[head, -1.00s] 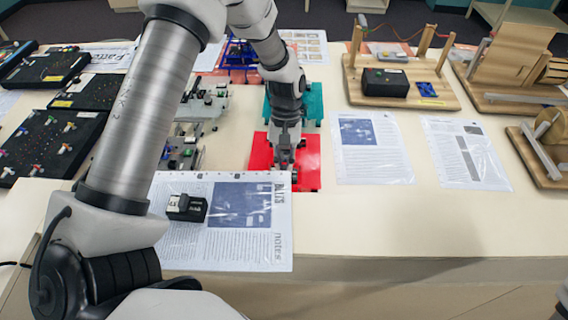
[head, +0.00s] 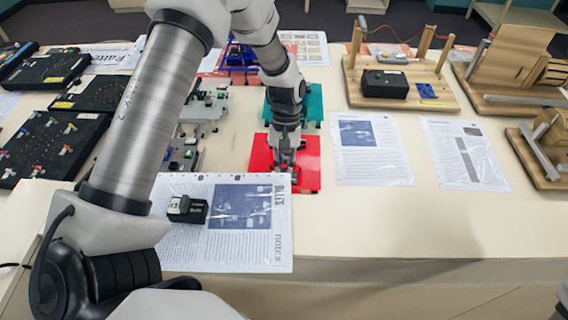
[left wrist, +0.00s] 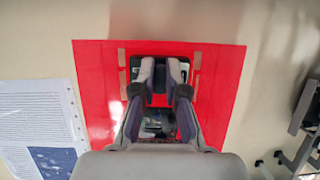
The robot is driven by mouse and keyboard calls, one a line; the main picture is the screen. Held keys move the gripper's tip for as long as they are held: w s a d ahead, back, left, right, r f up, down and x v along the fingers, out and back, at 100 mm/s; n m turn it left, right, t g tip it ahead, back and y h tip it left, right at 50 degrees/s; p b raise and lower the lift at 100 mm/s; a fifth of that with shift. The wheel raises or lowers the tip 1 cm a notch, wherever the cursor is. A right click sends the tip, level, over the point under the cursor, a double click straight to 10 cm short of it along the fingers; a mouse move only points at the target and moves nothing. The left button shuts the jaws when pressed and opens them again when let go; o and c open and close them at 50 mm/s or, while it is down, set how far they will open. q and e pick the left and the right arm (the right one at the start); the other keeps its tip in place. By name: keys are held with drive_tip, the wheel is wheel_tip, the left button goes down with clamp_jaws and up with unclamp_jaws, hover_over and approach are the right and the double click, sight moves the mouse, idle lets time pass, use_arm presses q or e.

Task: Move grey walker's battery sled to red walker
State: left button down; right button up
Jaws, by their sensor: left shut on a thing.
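The red walker (head: 309,170) is a flat red body on the table, and it also shows in the left wrist view (left wrist: 215,110). My left gripper (head: 284,168) points down over it. In the left wrist view its fingers (left wrist: 160,90) are closed on a small dark block with a whitish part, seemingly the battery sled (left wrist: 159,74). The block is at a dark opening in the red body; the fingers hide whether it is fully seated. The grey walker (head: 187,150) stands to the left, partly behind my arm. My right gripper is out of view.
A black block (head: 187,208) lies on a printed sheet (head: 245,240) at the front left. A teal walker (head: 313,102) stands just behind the red one. Sheets (head: 370,150) lie to the right, with wooden projects (head: 440,95) behind. The front right table is clear.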

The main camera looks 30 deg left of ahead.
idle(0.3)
use_arm(q)
drive_tip(key=c, duration=1.1)
unclamp_jaws()
drive_tip(key=shift+c, duration=0.2)
drive_tip(key=shift+r+p, duration=3.5)
drive_tip(key=shift+r, duration=0.3)
